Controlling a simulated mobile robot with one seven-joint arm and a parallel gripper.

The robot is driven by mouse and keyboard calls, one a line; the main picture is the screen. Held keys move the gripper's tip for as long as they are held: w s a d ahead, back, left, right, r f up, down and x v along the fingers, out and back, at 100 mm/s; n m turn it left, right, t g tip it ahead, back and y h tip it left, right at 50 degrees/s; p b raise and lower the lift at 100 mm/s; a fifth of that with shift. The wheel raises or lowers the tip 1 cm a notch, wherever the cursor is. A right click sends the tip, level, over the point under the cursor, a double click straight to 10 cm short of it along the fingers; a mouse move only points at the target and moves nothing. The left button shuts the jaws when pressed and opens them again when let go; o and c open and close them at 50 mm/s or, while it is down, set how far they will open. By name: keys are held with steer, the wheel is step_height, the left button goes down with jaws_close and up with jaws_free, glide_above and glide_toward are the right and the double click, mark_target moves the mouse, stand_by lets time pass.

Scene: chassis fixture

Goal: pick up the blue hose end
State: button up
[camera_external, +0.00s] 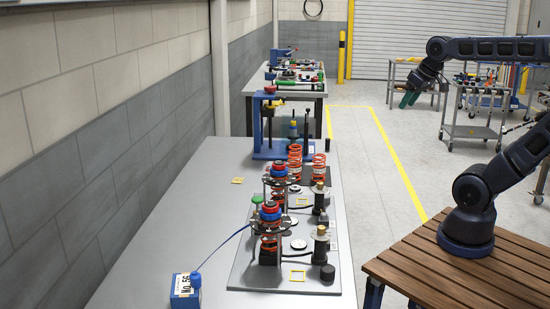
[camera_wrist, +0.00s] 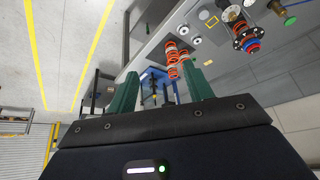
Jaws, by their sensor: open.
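A thin blue hose (camera_external: 222,245) runs in the external view from a blue labelled box (camera_external: 184,292) at the bench's near left up toward the nearer fixture post. A blue fitting (camera_external: 196,280) sits at the box end of the hose; I cannot tell whether it is the hose end. The other end is hard to make out beside the fixture. My gripper (camera_external: 409,98) is high at the upper right, far from the hose. In the wrist view my gripper (camera_wrist: 159,70) has its two green fingers spread apart with nothing held between them. I cannot make out the hose in that view.
The grey bench (camera_external: 165,225) carries a plate (camera_external: 250,270) with orange coil springs (camera_external: 295,165), black-topped posts and discs. A blue press frame (camera_external: 257,125) stands behind. A second bench and carts (camera_external: 470,128) stand farther back. The bench's left side is mostly clear.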

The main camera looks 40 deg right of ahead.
steer(key=w+a+r+n+t+y, duration=0.2)
steer(key=w+a+n+y, duration=0.1)
steer(key=w+a, duration=0.7)
steer(key=w+a+r+n+t+y, duration=0.1)
steer(key=w+a+n+y, duration=0.15)
steer(key=a, duration=1.05)
steer(key=w+a+r+n+y, duration=0.1)
steer(key=w+a+r+y, duration=0.15)
steer(key=a, duration=1.15)
steer(key=s+a+f+n+y, duration=0.1)
steer(key=s+a, duration=0.1)
steer(key=a, duration=0.7)
steer(key=s+a+f+n+y, duration=0.1)
steer(key=s+a+y, duration=0.1)
steer(key=a, duration=0.7)
steer(key=s+a+f+n+t+y, duration=0.1)
steer(key=s+a+f, duration=0.1)
steer(key=s+a, duration=0.7)
steer(key=s+a+f+n+y, duration=0.1)
steer(key=s+a+f+y, duration=0.15)
steer(key=s+a, duration=0.6)
glide_toward(192, 275)
steer(key=r, duration=0.1)
steer(key=shift+m+h, duration=0.25)
steer(key=shift+h, duration=0.1)
steer(key=x, duration=1)
steer(key=shift+f, duration=0.4)
steer(key=shift+w+a, duration=0.3)
steer(key=shift+a, duration=0.2)
jaws_close()
